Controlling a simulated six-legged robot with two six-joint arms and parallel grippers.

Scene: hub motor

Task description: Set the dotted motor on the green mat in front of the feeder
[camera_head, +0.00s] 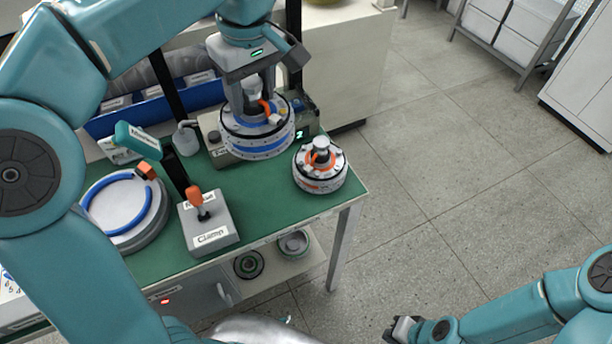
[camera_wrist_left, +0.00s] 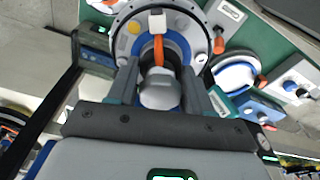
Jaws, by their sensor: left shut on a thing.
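My left gripper (camera_head: 252,98) is shut on the upright centre hub of a white motor with a blue band (camera_head: 257,138). In the left wrist view this motor (camera_wrist_left: 212,30) sits between the fingers (camera_wrist_left: 160,88), with an orange lead and small round marks on its top. Another white motor, with an orange band (camera_head: 320,172), stands upright on the green table surface (camera_head: 265,210) near its right end. I cannot tell which motor is the dotted one, nor whether the held one touches anything below. My right gripper (camera_head: 403,328) is low at the right, apart from the table, its jaws unclear.
A grey clamp box with an orange lever (camera_head: 208,222) and a round fixture with a blue ring (camera_head: 125,208) stand left on the table. A grey unit with a dial (camera_head: 215,140) is behind the held motor. Dark posts rise nearby.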

